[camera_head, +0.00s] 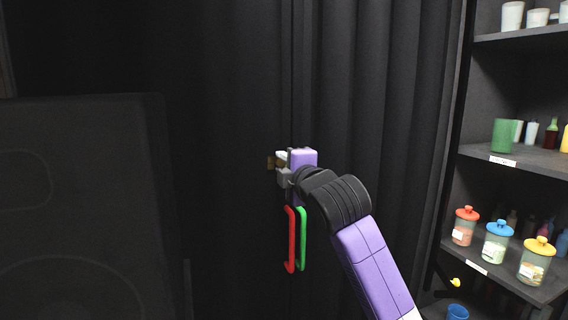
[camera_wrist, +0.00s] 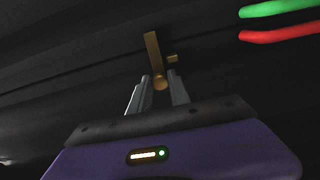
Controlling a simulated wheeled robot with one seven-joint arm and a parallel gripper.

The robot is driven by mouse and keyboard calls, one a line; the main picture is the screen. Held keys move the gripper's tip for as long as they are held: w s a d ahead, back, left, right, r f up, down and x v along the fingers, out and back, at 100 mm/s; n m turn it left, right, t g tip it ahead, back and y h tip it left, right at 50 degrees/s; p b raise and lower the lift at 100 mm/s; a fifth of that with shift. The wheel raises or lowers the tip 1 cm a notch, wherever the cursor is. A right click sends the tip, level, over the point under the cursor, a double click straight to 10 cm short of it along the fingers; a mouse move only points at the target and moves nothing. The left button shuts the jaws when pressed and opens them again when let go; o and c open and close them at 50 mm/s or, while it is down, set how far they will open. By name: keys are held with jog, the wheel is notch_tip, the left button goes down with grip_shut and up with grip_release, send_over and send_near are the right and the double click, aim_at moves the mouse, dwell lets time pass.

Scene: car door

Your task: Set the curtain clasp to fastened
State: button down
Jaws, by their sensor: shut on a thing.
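The curtain clasp (camera_wrist: 153,50) is a small brass bar with a round end, set on the dark curtain near a seam in the wrist view. In the head view, a small brass part of the clasp (camera_head: 270,162) shows just left of my gripper. My gripper (camera_wrist: 159,82) is shut on the round end of the clasp, with one finger on each side. In the head view my gripper (camera_head: 283,168) is against the curtain, and it hides most of the clasp. A small brass piece (camera_wrist: 172,58) sits on the curtain beside the bar.
A red handle (camera_head: 290,240) and a green handle (camera_head: 302,240) hang on the curtain (camera_head: 230,100) below my gripper. Shelves with jars (camera_head: 497,242) and cups stand at the right. A dark box-like panel (camera_head: 80,200) stands at the left.

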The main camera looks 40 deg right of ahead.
dwell(0.3)
jog(key=c, duration=1.2)
grip_release()
jog(key=shift+c, duration=0.2)
jog(key=b+v, duration=0.1)
jog(key=v, duration=0.6)
jog(key=shift+s, duration=0.4)
jog(key=shift+a, duration=0.15)
